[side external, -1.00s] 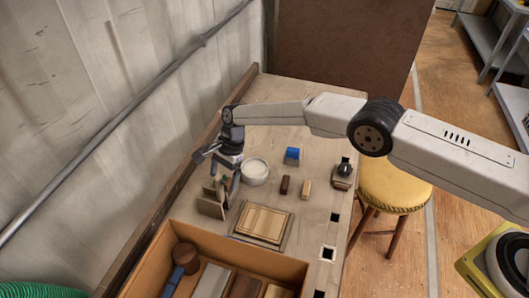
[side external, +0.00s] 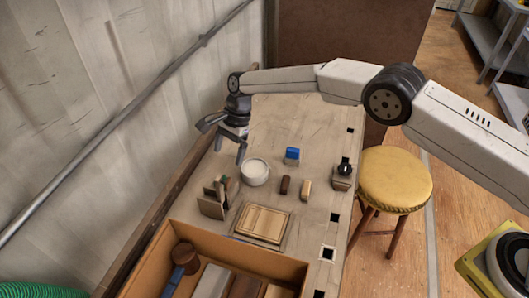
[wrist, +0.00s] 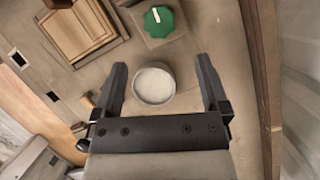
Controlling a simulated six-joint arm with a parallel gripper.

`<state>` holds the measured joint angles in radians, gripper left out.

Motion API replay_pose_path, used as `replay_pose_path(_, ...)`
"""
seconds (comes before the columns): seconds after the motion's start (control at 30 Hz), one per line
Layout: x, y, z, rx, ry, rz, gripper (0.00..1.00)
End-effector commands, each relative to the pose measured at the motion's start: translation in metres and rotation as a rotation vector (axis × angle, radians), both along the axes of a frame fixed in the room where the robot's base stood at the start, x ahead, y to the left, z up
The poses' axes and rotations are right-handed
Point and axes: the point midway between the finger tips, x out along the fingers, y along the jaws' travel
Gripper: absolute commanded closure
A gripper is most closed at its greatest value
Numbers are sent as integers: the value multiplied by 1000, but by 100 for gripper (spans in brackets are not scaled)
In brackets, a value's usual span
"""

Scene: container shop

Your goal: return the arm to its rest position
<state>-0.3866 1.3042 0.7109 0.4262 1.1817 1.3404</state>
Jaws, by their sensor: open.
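My arm reaches in from the right over the workbench (side external: 300,230) in the side view. My gripper (side external: 231,155) hangs above the bench's back left part, fingers pointing down, open and empty. In the wrist view my gripper (wrist: 163,85) shows its two fingers wide apart, with a white round bowl (wrist: 153,85) below and between them. The bowl (side external: 255,171) stands on the bench just right of the gripper in the side view, apart from it.
A wooden holder (side external: 211,207), a board (side external: 263,222), a blue-topped block (side external: 292,155), two small blocks and a dark-knobbed item (side external: 343,170) stand on the bench. An open box (side external: 150,250) is at the front. The wall is close on the left; a yellow stool (side external: 395,180) stands right.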

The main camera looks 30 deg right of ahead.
Motion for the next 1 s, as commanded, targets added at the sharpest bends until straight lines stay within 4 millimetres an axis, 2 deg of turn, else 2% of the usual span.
replay_pose_path(0.37,0,-2,1,-1,-2,1,5)
replay_pose_path(0.53,2,-11,7,-6,-26,19,5)
replay_pose_path(0.67,3,-26,16,-16,-61,51,5)
replay_pose_path(1.0,-9,-89,49,-68,-196,200,5)
